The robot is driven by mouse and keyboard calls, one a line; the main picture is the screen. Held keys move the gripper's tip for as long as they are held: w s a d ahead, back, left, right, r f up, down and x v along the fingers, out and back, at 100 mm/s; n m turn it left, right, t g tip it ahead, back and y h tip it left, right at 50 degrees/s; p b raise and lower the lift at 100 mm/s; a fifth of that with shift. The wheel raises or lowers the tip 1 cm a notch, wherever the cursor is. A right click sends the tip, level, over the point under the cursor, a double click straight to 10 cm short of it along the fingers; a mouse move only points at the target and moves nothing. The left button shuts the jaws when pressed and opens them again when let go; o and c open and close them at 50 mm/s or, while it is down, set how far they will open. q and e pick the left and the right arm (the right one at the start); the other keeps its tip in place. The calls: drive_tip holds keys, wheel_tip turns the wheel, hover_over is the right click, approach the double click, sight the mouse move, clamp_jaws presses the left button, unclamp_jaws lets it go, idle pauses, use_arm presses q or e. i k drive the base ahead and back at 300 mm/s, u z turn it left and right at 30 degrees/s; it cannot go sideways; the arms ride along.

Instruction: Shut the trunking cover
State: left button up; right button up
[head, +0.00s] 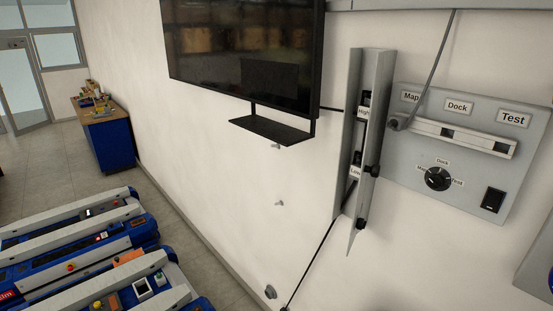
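A vertical grey trunking (347,150) is fixed to the white wall right of centre. A long grey panel (380,100), which looks like its cover, stands out from the wall along the right side. Its lower end tapers to a point below the trunking. The front is open, and the labels "High" (363,113) and "Low" (355,171) show inside with dark fittings beside them. Neither of my grippers is in view.
A screen (250,50) with a black shelf (272,130) is left. Blue carts (75,240) stand lower left.

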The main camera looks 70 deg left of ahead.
sight(374, 171)
drive_tip(key=u, duration=1.75)
